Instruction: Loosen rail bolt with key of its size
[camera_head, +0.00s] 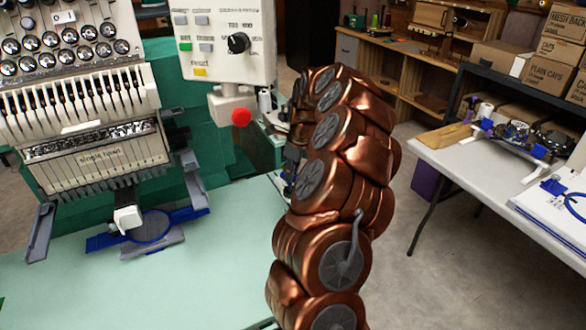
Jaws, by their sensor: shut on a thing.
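My copper-coloured arm rises through the middle of the view and hides much of what is behind it. My gripper (292,158) shows only in part, as dark pieces at the left edge of the arm. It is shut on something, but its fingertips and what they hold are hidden. The embroidery machine (95,150) stands at the left, with a blue hoop (150,225) on grey and blue holders below its head. I cannot make out the rail bolt or any key.
A pale green machine table (90,290) spreads under the hoop. A control panel (222,40) with a red knob (241,117) hangs beside my arm. A white table (455,160) with blue hoop parts stands at the right. Boxes (560,50) fill a shelf behind it. Floor shows between.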

